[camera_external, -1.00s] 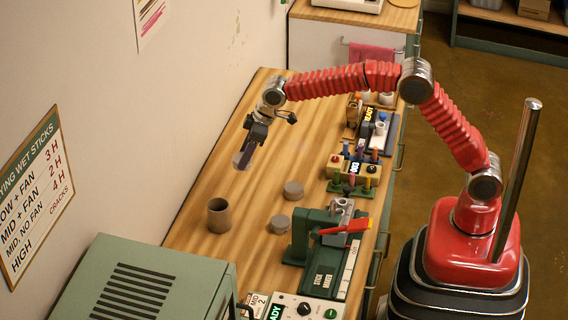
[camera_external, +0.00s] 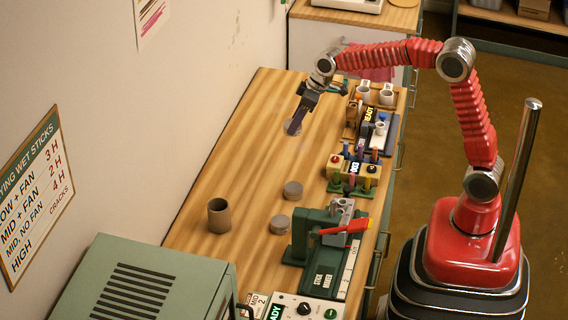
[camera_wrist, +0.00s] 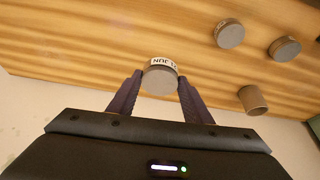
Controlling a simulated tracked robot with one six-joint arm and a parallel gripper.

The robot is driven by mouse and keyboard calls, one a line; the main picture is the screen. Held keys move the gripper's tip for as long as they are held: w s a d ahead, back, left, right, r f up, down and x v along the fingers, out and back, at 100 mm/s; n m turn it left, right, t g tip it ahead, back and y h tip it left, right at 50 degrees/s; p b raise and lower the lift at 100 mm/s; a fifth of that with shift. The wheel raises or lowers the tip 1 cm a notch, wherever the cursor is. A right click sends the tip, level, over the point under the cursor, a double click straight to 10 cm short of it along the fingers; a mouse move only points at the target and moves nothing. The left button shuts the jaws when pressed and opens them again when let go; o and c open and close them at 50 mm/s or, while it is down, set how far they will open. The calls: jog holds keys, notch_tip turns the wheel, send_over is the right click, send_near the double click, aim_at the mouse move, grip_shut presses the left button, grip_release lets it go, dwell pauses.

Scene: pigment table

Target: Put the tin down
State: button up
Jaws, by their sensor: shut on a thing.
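My gripper (camera_external: 293,124) is over the far part of the wooden table, its fingers pointing down. It is shut on a small round grey tin (camera_wrist: 160,80) with a white paper label on its side; the label's lettering is upside down and partly readable as "JUN". In the external view the tin (camera_external: 290,128) is mostly behind the dark fingers. Its exact height over the table is hard to tell. In the wrist view it sits between the two fingertips, with bare wood around it.
Two other grey tins (camera_external: 293,190) (camera_external: 280,225) and a brown-grey cup (camera_external: 219,217) stand nearer the camera. A green press (camera_external: 318,240) with a red lever and several racks (camera_external: 352,176) line the right edge. Bare wood (camera_external: 240,150) lies to the left, towards the wall.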

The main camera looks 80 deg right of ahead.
jog(key=shift+n, duration=0.6)
jog(key=s+f, duration=0.1)
jog(key=s, duration=0.1)
jog(key=s+f, duration=0.2)
jog(key=shift+a+f, duration=0.1)
jog(key=shift+f, duration=0.15)
jog(key=shift+f, duration=0.1)
jog(key=shift+f, duration=3)
jog(key=shift+f, duration=0.1)
jog(key=shift+f, duration=1.8)
